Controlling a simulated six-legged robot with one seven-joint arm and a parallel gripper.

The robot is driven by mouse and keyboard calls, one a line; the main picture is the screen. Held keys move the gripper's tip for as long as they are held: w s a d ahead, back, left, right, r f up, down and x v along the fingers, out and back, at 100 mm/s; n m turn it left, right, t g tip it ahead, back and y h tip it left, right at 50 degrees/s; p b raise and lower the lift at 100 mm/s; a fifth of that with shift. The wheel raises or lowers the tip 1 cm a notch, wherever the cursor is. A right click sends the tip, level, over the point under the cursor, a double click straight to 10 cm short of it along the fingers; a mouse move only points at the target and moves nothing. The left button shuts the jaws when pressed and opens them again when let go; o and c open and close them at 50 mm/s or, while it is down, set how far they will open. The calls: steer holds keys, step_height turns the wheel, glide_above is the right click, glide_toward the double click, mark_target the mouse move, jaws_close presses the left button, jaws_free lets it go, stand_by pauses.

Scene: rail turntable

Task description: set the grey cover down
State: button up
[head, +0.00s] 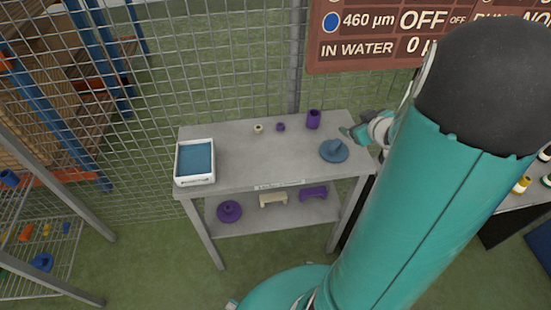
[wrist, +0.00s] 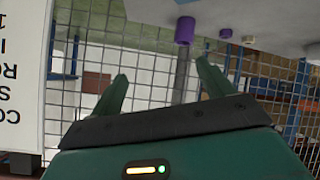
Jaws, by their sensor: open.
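A round blue-grey cover with a knob (head: 334,151) rests on the right end of the grey table's top (head: 235,170); it is the only cover-like thing I see there. My gripper (head: 350,131) is just beyond and right of it, apart from the knob as far as I can tell. In the wrist view, my gripper's two fingers (wrist: 162,82) are spread with nothing between them. I cannot make out the cover in the wrist view.
A purple cylinder (head: 313,119), a small purple piece (head: 281,127) and a beige ring (head: 258,128) stand along the back. A white tray with a blue inside (head: 195,181) is at the left end. A mesh fence (head: 230,70) runs behind. The table's middle is clear.

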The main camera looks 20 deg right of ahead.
steer(key=a+r+m+g+h, duration=0.3)
steer(key=a+r, duration=0.9)
steer(key=a, duration=0.2)
steer(key=s+a+r+g+y, duration=0.1)
steer(key=s+a+y, duration=0.1)
steer(key=s+a, duration=0.4)
steer(key=s+a+r+n+g+y, duration=0.1)
steer(key=s+a+y, duration=0.2)
steer(key=a, duration=1)
steer(key=s, duration=0.3)
steer(key=shift+s+y, duration=0.25)
steer(key=shift+y, duration=0.05)
steer(key=c, duration=0.9)
steer(key=shift+d, duration=0.15)
steer(key=shift+c, duration=0.3)
